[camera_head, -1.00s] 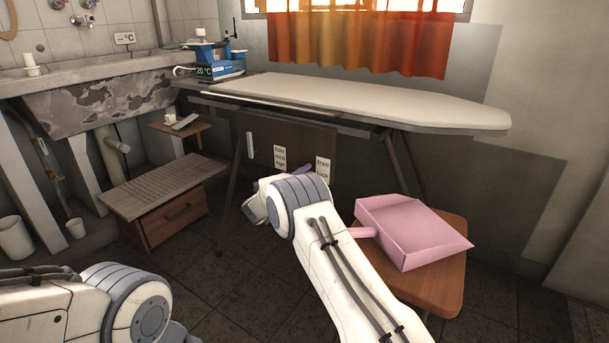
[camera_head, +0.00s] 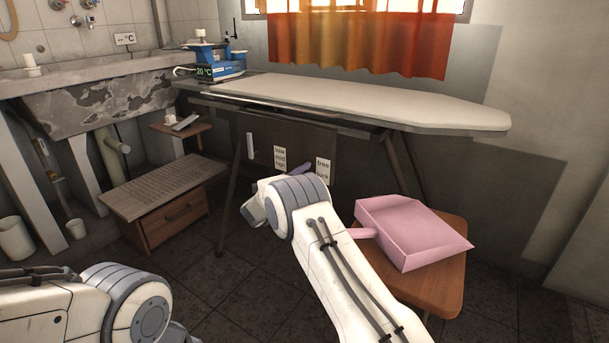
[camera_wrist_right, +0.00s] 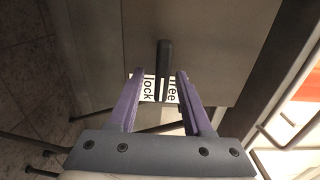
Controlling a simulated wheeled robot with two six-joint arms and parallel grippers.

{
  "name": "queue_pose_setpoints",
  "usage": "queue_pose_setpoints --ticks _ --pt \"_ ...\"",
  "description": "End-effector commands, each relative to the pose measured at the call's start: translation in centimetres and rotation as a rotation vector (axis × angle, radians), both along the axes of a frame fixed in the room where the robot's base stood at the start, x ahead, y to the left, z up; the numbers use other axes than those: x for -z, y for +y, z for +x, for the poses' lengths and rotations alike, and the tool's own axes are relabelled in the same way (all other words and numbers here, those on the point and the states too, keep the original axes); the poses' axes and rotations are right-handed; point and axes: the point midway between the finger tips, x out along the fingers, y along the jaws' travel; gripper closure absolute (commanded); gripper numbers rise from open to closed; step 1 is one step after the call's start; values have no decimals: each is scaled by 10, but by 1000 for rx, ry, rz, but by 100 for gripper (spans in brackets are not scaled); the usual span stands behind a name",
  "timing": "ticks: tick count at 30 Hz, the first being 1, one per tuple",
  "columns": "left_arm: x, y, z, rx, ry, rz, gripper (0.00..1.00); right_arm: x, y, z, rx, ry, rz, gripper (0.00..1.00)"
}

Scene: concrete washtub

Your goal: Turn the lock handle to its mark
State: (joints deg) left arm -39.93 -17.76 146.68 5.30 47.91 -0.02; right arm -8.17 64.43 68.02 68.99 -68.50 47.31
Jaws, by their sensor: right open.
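The lock handle (camera_wrist_right: 164,62) is a dark bar in the right wrist view. It lies across a white label between the words "lock" (camera_wrist_right: 148,88) and "free" (camera_wrist_right: 172,90). My right gripper (camera_wrist_right: 160,74) has its purple fingers open, one on each side of the handle's line of sight, with gaps on both sides. I cannot tell how deep the handle sits between them. In the head view the "free/lock" label (camera_head: 323,171) is on the panel (camera_head: 315,147) under the ironing board, and my right wrist hides the handle. My left gripper is out of view.
The ironing board (camera_head: 370,100) overhangs the panel. A second label (camera_head: 280,158) reads low, mid, high, beside a pale handle (camera_head: 250,146). A pink dustpan (camera_head: 410,230) lies on a wooden stool (camera_head: 450,270) to the right. A slatted wooden box (camera_head: 160,190) stands left.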

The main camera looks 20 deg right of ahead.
Motion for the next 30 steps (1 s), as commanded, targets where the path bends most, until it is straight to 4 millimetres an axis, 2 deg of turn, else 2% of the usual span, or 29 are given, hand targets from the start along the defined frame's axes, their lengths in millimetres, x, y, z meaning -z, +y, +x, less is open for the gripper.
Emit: queue_pose_setpoints --ticks 9,15,21,30 --pt "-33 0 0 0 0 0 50 -6 48 -35 -5 4 -2 50" --pt "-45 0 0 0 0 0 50 -3 71 -55 -3 2 1 50" --pt "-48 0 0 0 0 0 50 0 79 -62 -1 1 0 50" --pt "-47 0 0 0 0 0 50 -1 79 -61 -8 7 -1 50"
